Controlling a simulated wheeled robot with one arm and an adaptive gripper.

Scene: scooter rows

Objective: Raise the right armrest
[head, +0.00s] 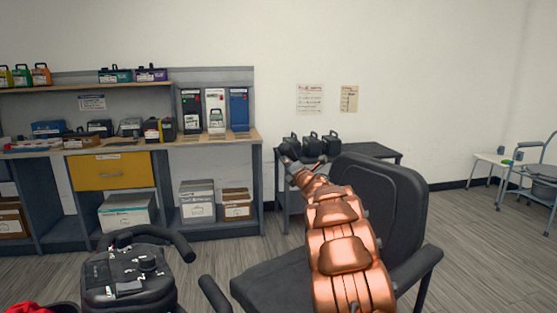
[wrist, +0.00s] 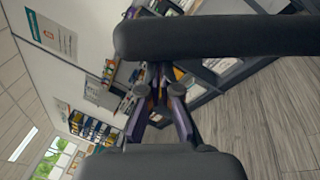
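A dark scooter seat with a tall backrest (head: 385,205) stands in front of me in the head view. A black armrest (head: 418,266) sticks out at its right side, low and roughly level. Another black bar like an armrest (head: 214,294) shows at the seat's front left. My copper arm crosses the seat and hides part of it. My gripper (head: 290,158) is small and dark at its far end. In the wrist view my gripper (wrist: 159,91) has its two fingers apart with nothing between them. A thick black padded bar (wrist: 220,36), perhaps an armrest, lies across the view beyond the fingertips; contact is unclear.
A black scooter tiller (head: 130,270) stands at lower left. A workbench (head: 215,140) with boxes and a yellow drawer (head: 110,171) lines the wall. A dark side table (head: 375,150) stands behind the seat. Open floor (head: 480,265) lies at right, before a walker-like frame (head: 540,170).

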